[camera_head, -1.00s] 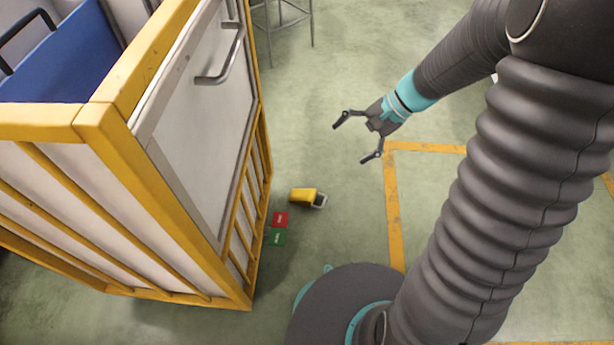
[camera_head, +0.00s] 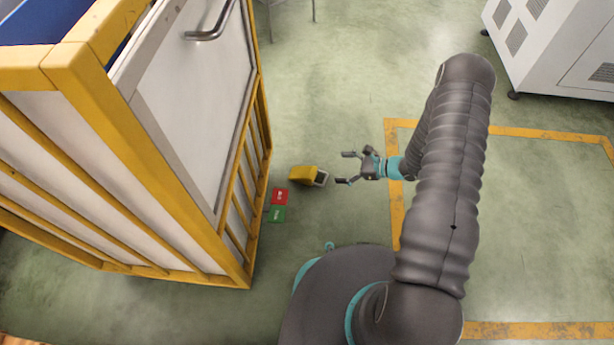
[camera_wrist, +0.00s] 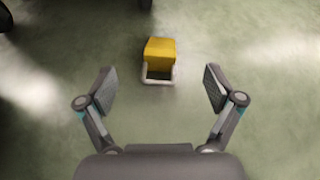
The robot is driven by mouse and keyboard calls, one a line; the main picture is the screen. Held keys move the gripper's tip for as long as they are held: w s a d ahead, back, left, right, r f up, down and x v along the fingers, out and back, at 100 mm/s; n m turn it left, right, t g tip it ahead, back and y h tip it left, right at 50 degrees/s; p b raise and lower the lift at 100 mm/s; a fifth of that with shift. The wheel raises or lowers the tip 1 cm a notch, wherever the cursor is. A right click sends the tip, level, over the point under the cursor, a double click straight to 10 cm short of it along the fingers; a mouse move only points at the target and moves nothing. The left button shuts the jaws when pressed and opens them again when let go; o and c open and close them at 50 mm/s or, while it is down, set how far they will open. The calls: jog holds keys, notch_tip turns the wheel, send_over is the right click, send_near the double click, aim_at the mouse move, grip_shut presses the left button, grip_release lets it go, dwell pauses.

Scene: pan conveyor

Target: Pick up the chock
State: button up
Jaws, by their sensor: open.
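The chock (camera_head: 303,175) is a yellow block with a pale frame-like handle on its right end. It lies on the green floor, right of the yellow-framed cabinet. My gripper (camera_head: 347,168) is open and empty, to the right of the chock, with its fingers pointing left toward it. In the wrist view the chock (camera_wrist: 160,52) is ahead, near the middle, its handle side facing me. My open fingers (camera_wrist: 160,92) stand to either side of its line, and the chock lies beyond them, not touched.
The yellow-framed cabinet (camera_head: 130,150) with a white panel stands close left of the chock. A red marker (camera_head: 279,196) and a green marker (camera_head: 277,214) lie on the floor beside it. A white machine (camera_head: 560,50) stands at upper right. Floor around the chock's right side is clear.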

aim_at(314, 173)
jog(key=f, duration=0.1)
jog(key=f+m, duration=0.1)
jog(key=f, duration=0.1)
jog(key=shift+s+d+f+t, duration=0.1)
jog(key=shift+s+f+t, duration=0.2)
jog(key=shift+f+t, duration=0.1)
jog(key=shift+f+m, duration=0.3)
jog(key=shift+f, duration=0.05)
jog(key=shift+a+f, duration=0.25)
jog(key=shift+a, duration=0.05)
jog(key=b+x, duration=0.1)
jog(key=x, duration=0.6)
jog(key=shift+w+x, duration=0.2)
jog(key=shift+x, duration=2.85)
jog(key=shift+r, duration=0.2)
jog(key=shift+c, duration=0.3)
jog(key=c, duration=1.5)
jog(key=shift+o, duration=0.2)
jog(key=shift+r, duration=0.1)
